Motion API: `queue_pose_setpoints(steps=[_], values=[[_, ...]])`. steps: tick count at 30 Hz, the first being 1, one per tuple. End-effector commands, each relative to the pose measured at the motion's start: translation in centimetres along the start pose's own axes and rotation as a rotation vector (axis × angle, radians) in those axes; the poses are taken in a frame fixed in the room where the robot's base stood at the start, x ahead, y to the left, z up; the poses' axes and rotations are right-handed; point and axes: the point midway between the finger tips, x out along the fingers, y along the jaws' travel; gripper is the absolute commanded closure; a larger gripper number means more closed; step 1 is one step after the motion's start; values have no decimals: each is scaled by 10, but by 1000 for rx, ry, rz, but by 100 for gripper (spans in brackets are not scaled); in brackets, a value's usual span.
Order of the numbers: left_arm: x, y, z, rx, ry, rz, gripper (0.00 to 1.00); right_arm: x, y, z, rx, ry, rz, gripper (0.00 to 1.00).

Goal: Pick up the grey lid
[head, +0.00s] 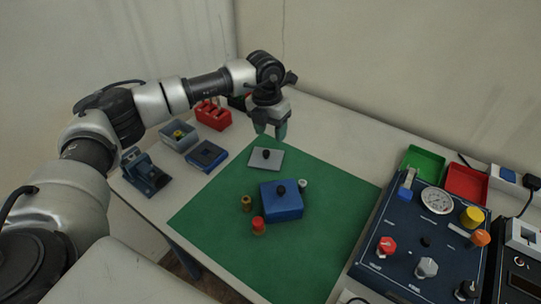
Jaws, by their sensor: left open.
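The grey lid (261,160) is a flat square plate with a dark round knob, lying on the far part of the green mat (221,218). My left gripper (270,132) is open and empty, pointing down, a little above and beyond the lid in the head view. It appears apart from the lid and its knob. My right gripper is not in view.
A blue box (283,208) with a dark knob stands mid-mat, beside a red-topped piece (258,226), a brass piece (246,204) and a white ring (303,183). A grey bin (179,137) and red rack (213,115) stand left; a control panel (408,232) stands right.

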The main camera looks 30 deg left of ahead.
Motion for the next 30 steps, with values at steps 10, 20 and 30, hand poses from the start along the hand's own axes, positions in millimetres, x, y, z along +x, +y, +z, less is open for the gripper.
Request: queue_pose_setpoints(steps=[10,20,30], values=[[26,26,-1,-33,24,90,48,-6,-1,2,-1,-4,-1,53],[57,26,2,-32,24,87,48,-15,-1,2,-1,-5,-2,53],[97,28,7,-31,21,86,48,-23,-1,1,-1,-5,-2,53]])
